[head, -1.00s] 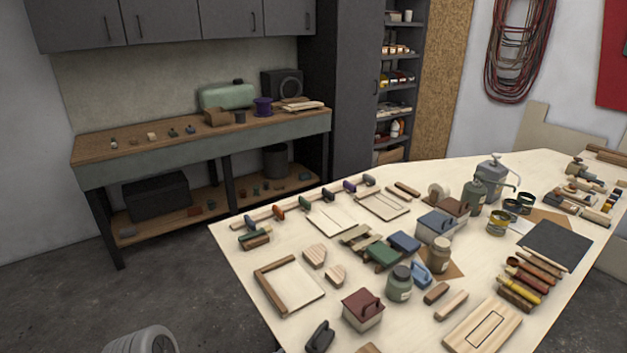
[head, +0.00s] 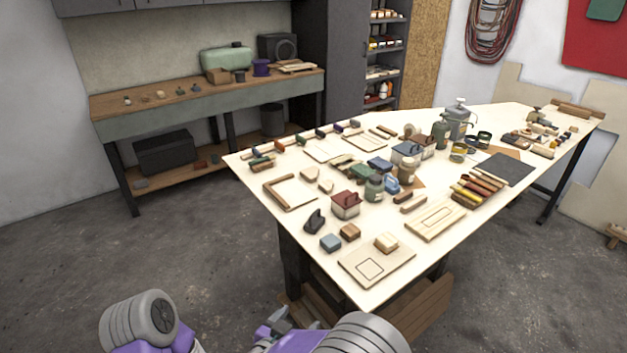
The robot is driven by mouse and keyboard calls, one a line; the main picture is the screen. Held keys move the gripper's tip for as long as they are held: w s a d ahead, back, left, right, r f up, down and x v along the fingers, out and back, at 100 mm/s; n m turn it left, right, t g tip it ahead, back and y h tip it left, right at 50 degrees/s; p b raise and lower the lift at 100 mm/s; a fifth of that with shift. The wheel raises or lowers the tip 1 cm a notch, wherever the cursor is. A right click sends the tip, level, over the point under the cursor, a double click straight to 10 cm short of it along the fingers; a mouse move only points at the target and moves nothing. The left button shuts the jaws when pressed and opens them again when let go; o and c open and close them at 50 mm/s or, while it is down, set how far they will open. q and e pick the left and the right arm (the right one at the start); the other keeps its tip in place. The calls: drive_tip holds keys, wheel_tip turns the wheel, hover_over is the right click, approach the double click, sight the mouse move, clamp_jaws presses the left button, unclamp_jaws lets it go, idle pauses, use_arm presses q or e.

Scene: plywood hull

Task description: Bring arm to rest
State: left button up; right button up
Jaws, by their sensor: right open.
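My right gripper (head: 290,318) shows at the bottom middle of the head view, partly cut off by the frame edge. It is open, with nothing seen between its fingers, and it is low in front of the workbench's near corner, apart from it. My right arm's grey and purple links are beside it. A grey round joint and purple link of my left arm show at the bottom left. My left gripper is out of view.
A pale plywood workbench (head: 262,217) stands in front, crowded with blocks, tools and jars. A wooden block (head: 387,243) sits on a square board (head: 350,272) at its near end. A wall bench (head: 190,118) is behind. The grey floor (head: 200,250) at left is clear.

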drive_tip(key=w+d+f+n+g+y, duration=0.1)
drive_tip(key=d+f+g+y, duration=0.15)
drive_tip(key=d+f, duration=0.45)
drive_tip(key=w+d+f+n+g+y, duration=0.1)
drive_tip(key=w+d+f+y, duration=0.15)
drive_tip(key=f, duration=0.75)
drive_tip(key=s+d+f+g+y, duration=0.1)
drive_tip(key=s+f+g, duration=0.1)
drive_tip(key=s, duration=0.4)
drive_tip(key=s+d+f+g+y, duration=0.1)
drive_tip(key=s+f+g+y, duration=0.1)
drive_tip(key=s+f, duration=0.3)
drive_tip(key=s+d+f+n+g+y, duration=0.1)
drive_tip(key=s+d+f+g+y, duration=0.1)
drive_tip(key=s, duration=0.6)
drive_tip(key=shift+s+f+g, duration=0.4)
drive_tip(key=shift+f+g, duration=0.35)
drive_tip(key=shift+g, duration=0.3)
